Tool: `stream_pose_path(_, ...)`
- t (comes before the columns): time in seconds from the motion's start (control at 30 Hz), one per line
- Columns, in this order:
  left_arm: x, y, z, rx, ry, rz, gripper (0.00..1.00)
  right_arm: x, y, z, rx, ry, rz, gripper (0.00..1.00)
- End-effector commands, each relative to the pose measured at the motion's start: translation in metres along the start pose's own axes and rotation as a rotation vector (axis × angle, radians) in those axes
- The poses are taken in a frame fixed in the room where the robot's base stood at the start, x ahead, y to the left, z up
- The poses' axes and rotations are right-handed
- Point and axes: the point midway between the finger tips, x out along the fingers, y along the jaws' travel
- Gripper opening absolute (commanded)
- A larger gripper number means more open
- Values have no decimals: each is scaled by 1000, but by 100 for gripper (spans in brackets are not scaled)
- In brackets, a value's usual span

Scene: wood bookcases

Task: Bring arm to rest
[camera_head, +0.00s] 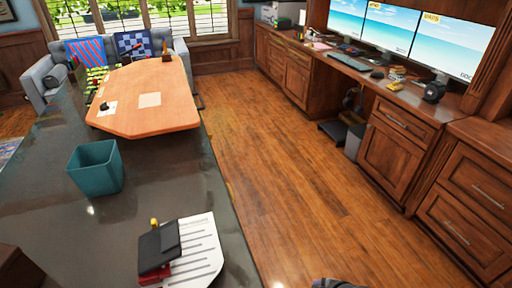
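Neither of my grippers shows in the head view. A small dark grey shape at the bottom edge, right of the middle, may be part of my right arm; it is cut off, and no fingers show there. No part of my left arm can be made out. Whether either gripper holds anything is hidden.
A dark glossy counter (150,205) fills the left, bearing a teal bin (96,168) and a paper sheet (201,252) with a black and red object (158,250). Beyond is a wooden table (160,110). Cabinets (392,158) with monitors (388,28) line the right. The wood floor (275,150) between is clear.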

Motion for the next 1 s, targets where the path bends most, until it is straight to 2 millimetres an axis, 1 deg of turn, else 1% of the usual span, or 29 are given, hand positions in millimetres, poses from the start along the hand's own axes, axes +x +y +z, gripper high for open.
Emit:
stream_pose_path(0.03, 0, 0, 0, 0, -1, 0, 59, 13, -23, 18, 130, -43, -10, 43)
stream_pose_path(0.07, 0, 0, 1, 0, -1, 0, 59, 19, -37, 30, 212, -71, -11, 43)
stream_pose_path(0.1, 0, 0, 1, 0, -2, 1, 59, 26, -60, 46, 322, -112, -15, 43)
stream_pose_path(0.17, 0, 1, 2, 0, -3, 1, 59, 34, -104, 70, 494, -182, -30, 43)
stream_pose_path(0.2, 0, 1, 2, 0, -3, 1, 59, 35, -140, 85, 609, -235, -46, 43)
stream_pose_path(0.23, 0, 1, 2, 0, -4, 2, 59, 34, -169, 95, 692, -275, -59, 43)
stream_pose_path(0.27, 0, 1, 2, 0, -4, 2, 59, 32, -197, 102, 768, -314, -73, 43)
stream_pose_path(0.3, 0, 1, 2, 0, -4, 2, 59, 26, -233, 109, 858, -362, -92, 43)
stream_pose_path(0.4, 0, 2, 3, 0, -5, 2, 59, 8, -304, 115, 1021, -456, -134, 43)
stream_pose_path(0.5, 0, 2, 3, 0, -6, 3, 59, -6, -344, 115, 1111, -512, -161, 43)
stream_pose_path(0.57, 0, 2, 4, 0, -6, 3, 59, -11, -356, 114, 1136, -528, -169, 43)
stream_pose_path(0.63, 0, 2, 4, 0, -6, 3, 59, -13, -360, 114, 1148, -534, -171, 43)
stream_pose_path(1.0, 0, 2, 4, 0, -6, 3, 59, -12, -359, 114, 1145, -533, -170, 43)
